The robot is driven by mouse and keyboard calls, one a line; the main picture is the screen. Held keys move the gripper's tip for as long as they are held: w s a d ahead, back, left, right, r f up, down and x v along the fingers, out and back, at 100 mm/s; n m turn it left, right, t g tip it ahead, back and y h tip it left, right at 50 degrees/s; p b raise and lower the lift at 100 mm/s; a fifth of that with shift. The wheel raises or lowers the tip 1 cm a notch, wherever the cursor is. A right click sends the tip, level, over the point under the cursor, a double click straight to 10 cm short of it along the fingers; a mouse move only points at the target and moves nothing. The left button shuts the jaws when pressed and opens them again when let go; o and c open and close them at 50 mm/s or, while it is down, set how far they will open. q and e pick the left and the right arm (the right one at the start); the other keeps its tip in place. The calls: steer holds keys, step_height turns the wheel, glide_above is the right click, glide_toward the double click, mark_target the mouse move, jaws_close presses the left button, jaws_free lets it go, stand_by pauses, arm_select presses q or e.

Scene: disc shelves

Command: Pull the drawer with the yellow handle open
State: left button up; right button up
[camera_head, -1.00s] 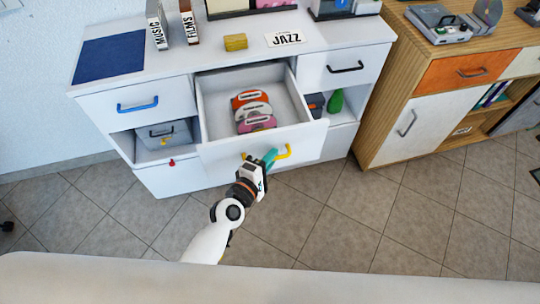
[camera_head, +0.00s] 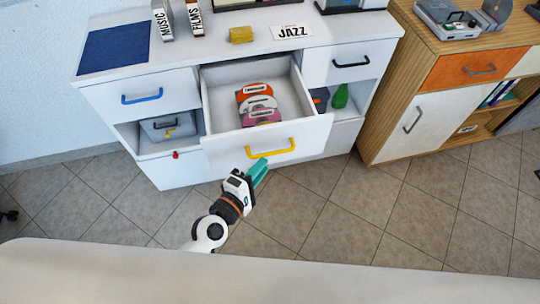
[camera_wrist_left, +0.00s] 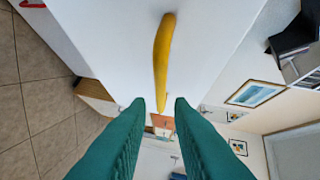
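The middle drawer (camera_head: 222,152) of the white cabinet stands pulled out, with several discs in coloured sleeves (camera_head: 258,104) inside it. Its yellow handle (camera_head: 271,149) is on the front panel; the handle also shows in the left wrist view (camera_wrist_left: 164,62). My left gripper (camera_head: 258,171) has teal fingers and is just below and in front of the handle, apart from it. In the left wrist view its fingers (camera_wrist_left: 157,104) are spread with a gap between them and nothing held. The handle lies ahead of that gap. My right gripper is in neither view.
A blue-handled drawer (camera_head: 158,92) is left and a black-handled drawer (camera_head: 336,66) right, both shut. The cabinet top holds a yellow block (camera_head: 241,35), a JAZZ sign (camera_head: 291,32) and a blue mat (camera_head: 114,50). A wooden cabinet (camera_head: 388,120) stands right. The tiled floor is clear.

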arm_select(q)
steer(key=v, duration=0.5)
stand_by(0.4)
steer(key=s+a+f+m+g+y+p, duration=0.1)
steer(key=s+a+f+m+g+y, duration=0.15)
steer(key=f, duration=0.65)
steer(key=s+a+f+m+g+y, duration=0.1)
steer(key=s+a+f+m+g, duration=0.2)
steer(key=f, duration=0.7)
steer(key=s+a+f+m+g+y+p, duration=0.1)
steer(key=s+a+f+m+g, duration=0.2)
steer(key=f, duration=0.6)
steer(key=s+a+f+m+g+y, duration=0.1)
steer(key=s+a+f+m+g, duration=0.1)
steer(key=s+f, duration=0.4)
steer(key=s+a+f+m+g+y+p, duration=0.1)
steer(key=s+a+f+m, duration=0.4)
steer(key=s, duration=0.9)
steer(key=shift+s+f+m+g+y, duration=0.3)
steer(key=shift+f+m+g+y, duration=0.3)
steer(key=shift+g, duration=0.35)
steer(key=shift+r, duration=0.1)
